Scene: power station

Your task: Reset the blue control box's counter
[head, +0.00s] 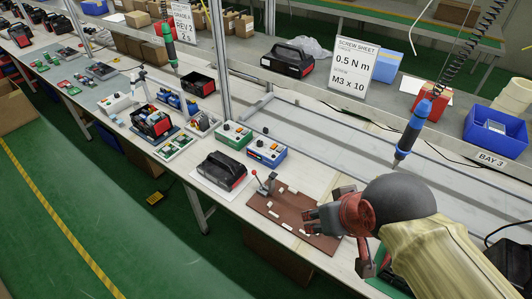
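My gripper (337,242), red and dark grey, is to the right of and nearer than the blue box, above the bench beside a brown board. Its fingers look spread apart, with nothing seen between them. It is clear of the blue box.
A green control box (232,135) stands just left of the blue one. A black and red power unit (222,171) sits in front. The brown board (283,212) carries white pieces and a small lever clamp (264,183). A blue screwdriver (411,131) hangs at the right.

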